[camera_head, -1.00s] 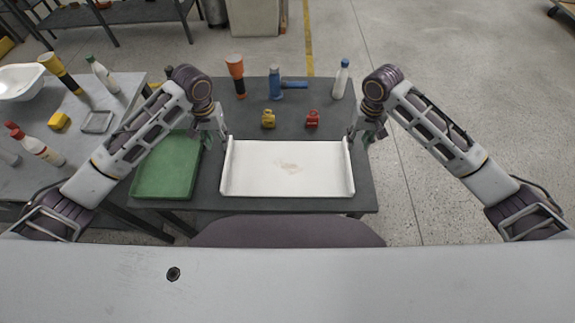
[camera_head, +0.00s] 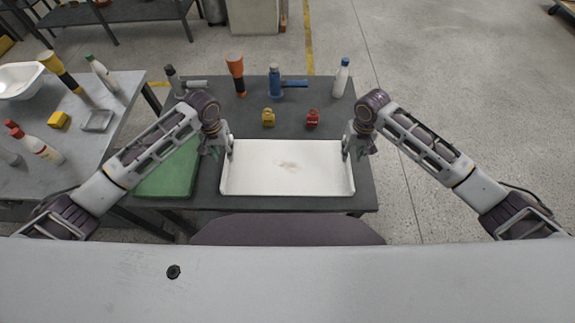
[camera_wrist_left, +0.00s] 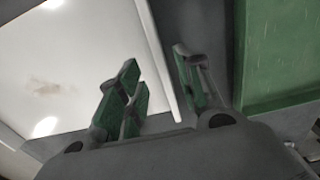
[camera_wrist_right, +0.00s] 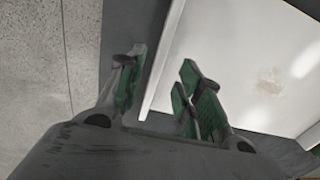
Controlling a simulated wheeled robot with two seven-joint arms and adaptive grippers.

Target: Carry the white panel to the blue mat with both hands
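The white panel (camera_head: 285,180), a shallow piece with raised side walls and a brownish smudge, lies on the dark table. It also shows in the left wrist view (camera_wrist_left: 85,50) and the right wrist view (camera_wrist_right: 235,45). My left gripper (camera_head: 224,150) is at its left wall; in the left wrist view its fingers (camera_wrist_left: 155,88) are apart, one on each side of the wall. My right gripper (camera_head: 352,150) is at the right wall; its fingers (camera_wrist_right: 163,88) are likewise apart around the wall. I see no blue mat in these views.
Behind the panel stand a yellow item (camera_head: 268,118), a red item (camera_head: 312,118), a blue bottle (camera_head: 275,84) and a white bottle (camera_head: 341,78). A grey side table (camera_head: 75,140) is at left.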

